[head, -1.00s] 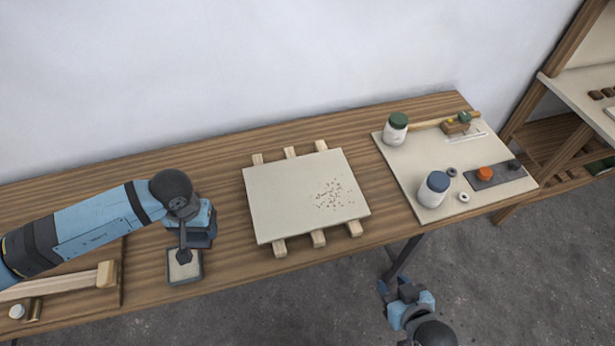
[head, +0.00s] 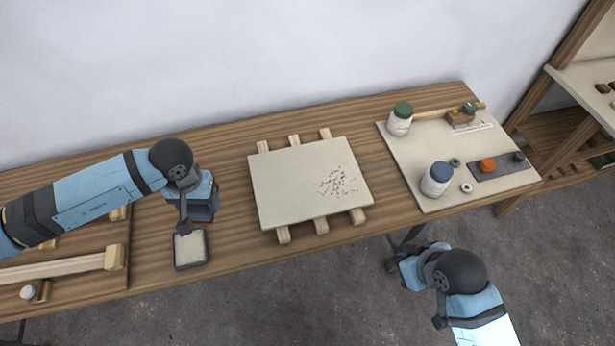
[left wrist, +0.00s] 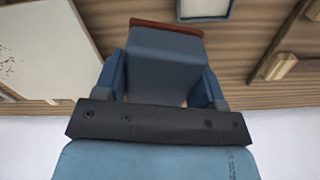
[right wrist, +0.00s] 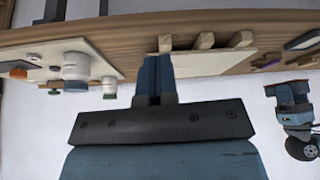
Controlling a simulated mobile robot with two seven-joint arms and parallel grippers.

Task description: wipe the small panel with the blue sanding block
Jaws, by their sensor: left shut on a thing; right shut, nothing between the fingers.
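My left gripper (head: 203,196) is shut on the blue sanding block (head: 204,212). The left wrist view shows the block (left wrist: 165,65) between the two fingers, with a red-brown layer at its far edge. The block is just behind a dark-rimmed tray; its exact height over the bench is hard to tell. The small panel (head: 290,190) is a pale board lying to the right of that gripper, with brown specks (head: 338,182) on its right half. My right gripper (head: 397,262) is shut and empty, in front of the bench edge; its closed fingers show in the right wrist view (right wrist: 156,80).
The panel rests on several wooden strips (head: 321,226). The dark-rimmed tray (head: 190,266) has a pale inside. A pale board (head: 408,165) at the right carries a green-lidded jar (head: 400,124), a blue-lidded jar (head: 434,184) and small parts. Bare bench lies between left gripper and panel.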

